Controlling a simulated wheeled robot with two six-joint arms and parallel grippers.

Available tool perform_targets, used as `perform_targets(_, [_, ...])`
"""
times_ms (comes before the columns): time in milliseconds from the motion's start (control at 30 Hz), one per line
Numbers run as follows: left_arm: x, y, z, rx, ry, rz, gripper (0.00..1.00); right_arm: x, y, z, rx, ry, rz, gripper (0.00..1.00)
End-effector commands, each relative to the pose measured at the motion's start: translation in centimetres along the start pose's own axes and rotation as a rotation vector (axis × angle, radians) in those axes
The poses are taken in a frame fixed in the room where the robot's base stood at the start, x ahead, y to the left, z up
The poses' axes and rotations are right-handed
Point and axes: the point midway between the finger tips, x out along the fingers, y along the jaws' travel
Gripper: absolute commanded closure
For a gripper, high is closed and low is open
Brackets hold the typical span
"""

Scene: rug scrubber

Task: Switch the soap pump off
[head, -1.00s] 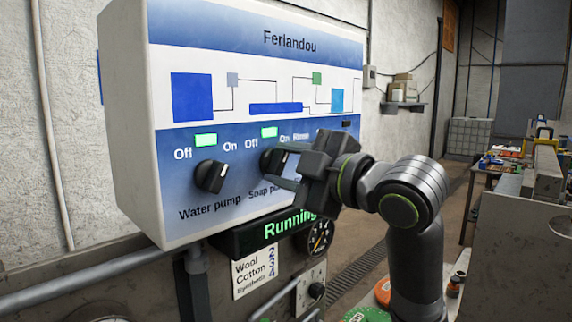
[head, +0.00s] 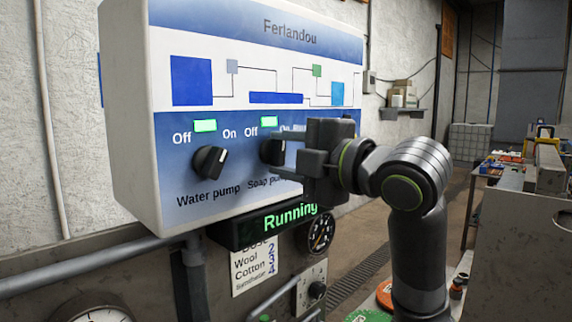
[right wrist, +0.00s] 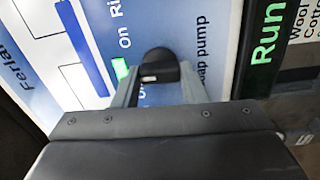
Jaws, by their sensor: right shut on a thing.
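The soap pump knob (head: 270,150) is a black rotary knob on the white and blue control box (head: 130,120), between its Off and On labels. The green lamp (head: 268,122) above it is lit. My right gripper (head: 284,154) reaches in from the right and is shut on this knob. In the right wrist view the knob (right wrist: 160,64) sits between the two fingers (right wrist: 158,88), with a short white mark on it. The gripper partly covers the knob and its On label in the head view. My left gripper is not in view.
The water pump knob (head: 209,162) sits close to the left, under its own lit green lamp (head: 205,125). A display (head: 265,226) below reads Running. A round gauge (head: 318,235) and a fabric label (head: 254,267) are below that.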

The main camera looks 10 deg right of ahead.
Motion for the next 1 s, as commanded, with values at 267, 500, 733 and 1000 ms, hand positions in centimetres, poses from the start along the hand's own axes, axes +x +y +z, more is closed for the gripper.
perform_targets(267, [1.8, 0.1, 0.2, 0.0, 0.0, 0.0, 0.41, 0.0, -0.4, 0.0, -0.257, 0.0, -0.002, 0.85])
perform_targets(500, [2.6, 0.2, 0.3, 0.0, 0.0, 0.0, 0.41, 0.0, -0.4, 0.0, -0.437, 0.001, -0.004, 0.85])
perform_targets(733, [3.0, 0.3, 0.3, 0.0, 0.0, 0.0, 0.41, 0.0, -0.3, 0.0, -0.549, 0.002, -0.005, 0.85])
perform_targets(1000, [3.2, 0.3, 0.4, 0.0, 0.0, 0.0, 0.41, 0.0, -0.3, 0.0, -0.605, 0.002, -0.005, 0.85])
